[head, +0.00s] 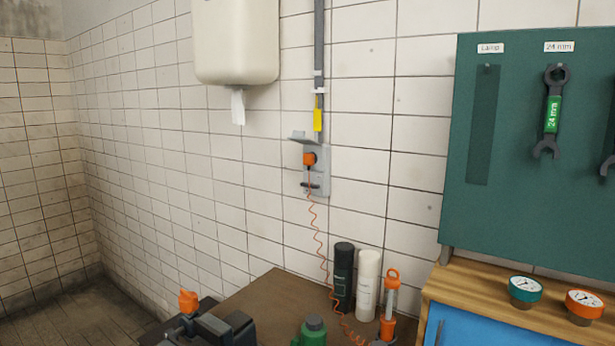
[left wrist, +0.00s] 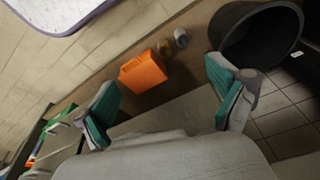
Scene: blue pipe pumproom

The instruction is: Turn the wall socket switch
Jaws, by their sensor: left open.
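The grey wall socket (head: 323,165) is on the tiled wall in the head view. Its lid is raised, and an orange plug (head: 309,158) with a coiled orange cord sits in it. The dark switch (head: 311,186) is a small handle on the lower part of the socket; it looks roughly horizontal. In the left wrist view my left gripper (left wrist: 163,85) has its two teal-padded fingers wide apart with nothing between them. The socket and switch cannot be made out in that view. My right gripper is in neither view.
Below the socket, a brown tabletop (head: 250,293) holds a black can (head: 343,277), a white can (head: 368,285), an orange lamp (head: 389,305) and a green bottle (head: 313,331). A dispenser (head: 236,40) hangs above left. The left wrist view shows an orange box (left wrist: 143,73) and black bucket (left wrist: 258,38).

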